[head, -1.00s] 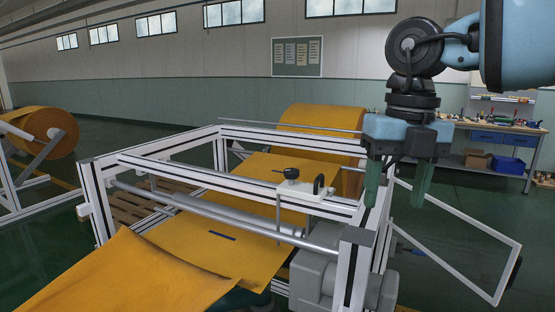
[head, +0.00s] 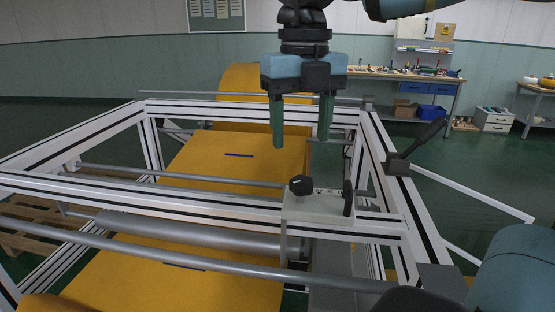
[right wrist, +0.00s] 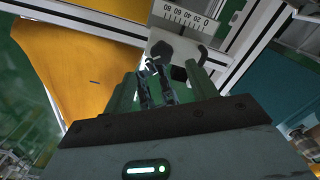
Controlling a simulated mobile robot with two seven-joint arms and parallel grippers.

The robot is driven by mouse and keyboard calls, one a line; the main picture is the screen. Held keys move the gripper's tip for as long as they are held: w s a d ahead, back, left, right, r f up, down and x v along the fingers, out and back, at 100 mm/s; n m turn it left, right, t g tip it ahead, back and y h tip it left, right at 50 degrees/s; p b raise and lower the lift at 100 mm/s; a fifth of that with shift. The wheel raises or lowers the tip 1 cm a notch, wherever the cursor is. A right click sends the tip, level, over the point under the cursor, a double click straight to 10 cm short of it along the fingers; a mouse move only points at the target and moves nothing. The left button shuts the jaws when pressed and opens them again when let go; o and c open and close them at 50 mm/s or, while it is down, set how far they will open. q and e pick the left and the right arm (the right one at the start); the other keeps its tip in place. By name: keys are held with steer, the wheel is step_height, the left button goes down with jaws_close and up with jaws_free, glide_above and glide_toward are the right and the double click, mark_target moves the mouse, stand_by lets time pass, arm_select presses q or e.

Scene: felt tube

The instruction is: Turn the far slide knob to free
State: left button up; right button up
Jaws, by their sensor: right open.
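The slide (head: 325,204) is a pale bracket with markings on the frame's cross beam. A black knob (head: 301,185) stands on its left part and a black upright handle (head: 347,198) on its right. Whether the knob is at free cannot be read. My right gripper (head: 301,140) points down, open and empty, and appears above and apart from the knob in the head view. In the right wrist view, a dark shape that looks like the knob (right wrist: 161,49) lies beyond the fingers (right wrist: 163,88), near a numbered scale (right wrist: 190,16). My left gripper is not in view.
Orange felt (head: 205,160) runs under the pale metal frame (head: 120,192). A grey roller (head: 190,234) and rods cross the front. A black lever (head: 428,133) sticks up from the right beam. A workbench (head: 385,76) with blue drawers stands at the back.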

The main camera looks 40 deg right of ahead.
mark_target(302, 180)
steer(key=shift+s, duration=0.3)
steer(key=shift+s+f, duration=0.15)
steer(key=shift+f+p, duration=0.3)
steer(key=shift+f, duration=3.35)
steer(key=c, duration=1)
